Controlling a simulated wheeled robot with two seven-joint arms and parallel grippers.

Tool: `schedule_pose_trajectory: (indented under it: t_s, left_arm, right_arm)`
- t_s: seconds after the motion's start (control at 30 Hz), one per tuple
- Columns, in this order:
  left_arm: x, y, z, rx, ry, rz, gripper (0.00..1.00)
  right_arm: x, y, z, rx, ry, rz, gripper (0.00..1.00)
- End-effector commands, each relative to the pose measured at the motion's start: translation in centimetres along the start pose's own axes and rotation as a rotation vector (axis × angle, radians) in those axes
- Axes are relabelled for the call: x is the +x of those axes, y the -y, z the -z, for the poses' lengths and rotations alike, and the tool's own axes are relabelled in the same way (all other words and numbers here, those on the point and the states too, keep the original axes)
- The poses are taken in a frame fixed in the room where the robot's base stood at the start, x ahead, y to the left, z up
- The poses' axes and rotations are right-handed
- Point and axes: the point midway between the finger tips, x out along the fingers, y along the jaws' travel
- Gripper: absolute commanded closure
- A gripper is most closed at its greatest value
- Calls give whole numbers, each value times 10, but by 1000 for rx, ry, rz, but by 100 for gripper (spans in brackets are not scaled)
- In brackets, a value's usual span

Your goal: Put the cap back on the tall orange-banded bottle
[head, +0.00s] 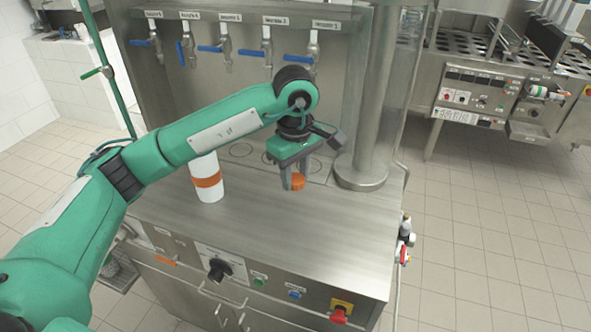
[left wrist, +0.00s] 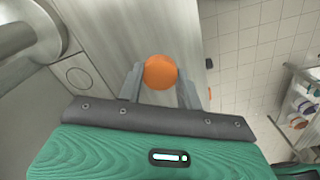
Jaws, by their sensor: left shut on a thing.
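The tall white bottle with an orange band (head: 207,182) stands upright on the steel counter, left of my left gripper in the head view. My arm hides its top there. My left gripper (head: 296,184) is shut on an orange cap (head: 298,182) and points down over the counter. The round orange cap also shows between the two fingers in the left wrist view (left wrist: 160,72). The cap is to the right of the bottle and apart from it. The bottle does not show in the left wrist view. My right gripper is in neither view.
The steel counter (head: 300,235) is bare at the front and right. A row of taps with blue handles (head: 225,48) is at the back. A thick steel column (head: 372,110) stands right of my gripper. Knobs and a red button (head: 338,316) sit on the front panel.

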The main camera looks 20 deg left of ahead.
Motion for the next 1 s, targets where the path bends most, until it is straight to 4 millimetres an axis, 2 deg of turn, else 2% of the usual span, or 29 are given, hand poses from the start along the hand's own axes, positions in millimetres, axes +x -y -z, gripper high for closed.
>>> schedule_pose_trajectory:
  t_s: [0.4, 0.53, 0.7, 1.0]
  left_arm:
    - [52, 54, 8, 724, -5, 3, 85]
    - [62, 68, 7, 903, -2, 2, 85]
    - [69, 78, 7, 1027, 2, 2, 85]
    - [70, 79, 6, 1053, 3, 1, 85]
  right_arm:
    - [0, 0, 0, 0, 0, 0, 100]
    - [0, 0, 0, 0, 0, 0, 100]
    - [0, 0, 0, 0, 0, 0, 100]
    - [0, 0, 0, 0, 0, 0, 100]
